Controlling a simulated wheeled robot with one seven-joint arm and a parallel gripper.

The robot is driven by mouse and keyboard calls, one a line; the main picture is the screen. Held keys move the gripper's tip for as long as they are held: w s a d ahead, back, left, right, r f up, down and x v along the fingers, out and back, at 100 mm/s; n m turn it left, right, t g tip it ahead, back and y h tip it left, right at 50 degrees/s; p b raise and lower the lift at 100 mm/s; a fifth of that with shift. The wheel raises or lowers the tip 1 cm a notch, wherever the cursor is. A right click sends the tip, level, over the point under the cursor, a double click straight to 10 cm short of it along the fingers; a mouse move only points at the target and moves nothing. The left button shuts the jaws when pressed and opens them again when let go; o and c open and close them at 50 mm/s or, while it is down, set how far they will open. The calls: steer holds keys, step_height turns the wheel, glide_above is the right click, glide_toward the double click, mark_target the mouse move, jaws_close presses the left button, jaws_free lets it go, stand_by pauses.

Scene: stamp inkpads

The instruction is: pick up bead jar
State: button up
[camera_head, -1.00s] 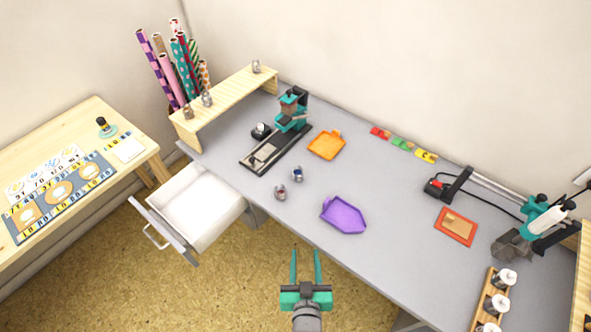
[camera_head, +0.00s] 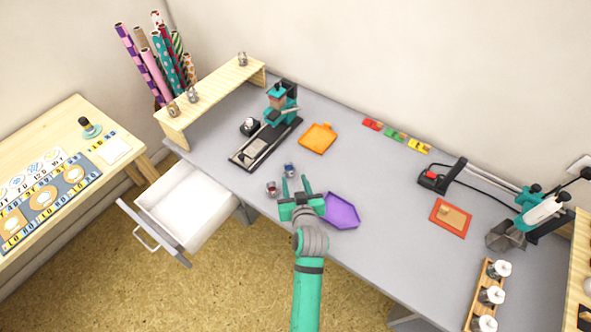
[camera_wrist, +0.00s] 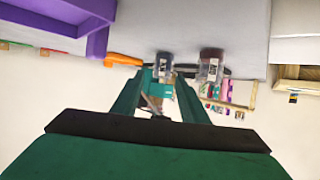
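Two small clear jars stand close together on the grey desk: one with blue contents (camera_head: 289,169) and one with reddish contents (camera_head: 271,188). Which one the task means, I cannot tell. My gripper (camera_head: 296,181) is open and empty, its fingers pointing across the desk just short of the blue jar. In the wrist view, the blue jar (camera_wrist: 164,66) shows beyond and between the fingertips, and the reddish jar (camera_wrist: 210,66) is just to the right of them. Neither jar is held.
A purple tray (camera_head: 341,211) lies right beside my gripper. An orange tray (camera_head: 318,138) and a stamping press (camera_head: 280,105) are farther back. More small jars (camera_head: 192,94) stand on the wooden shelf (camera_head: 222,90). An open drawer (camera_head: 187,205) juts out at left. The desk's middle right is clear.

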mark_target(290, 173)
steer(key=shift+w+a+f, duration=0.2)
steer(key=shift+w, duration=0.3)
steer(key=shift+w+a+f, duration=0.15)
steer(key=shift+w+a, duration=0.2)
steer(key=shift+a, duration=0.1)
steer(key=shift+x, duration=2.3)
steer(key=shift+d, duration=0.15)
steer(key=c, duration=0.8)
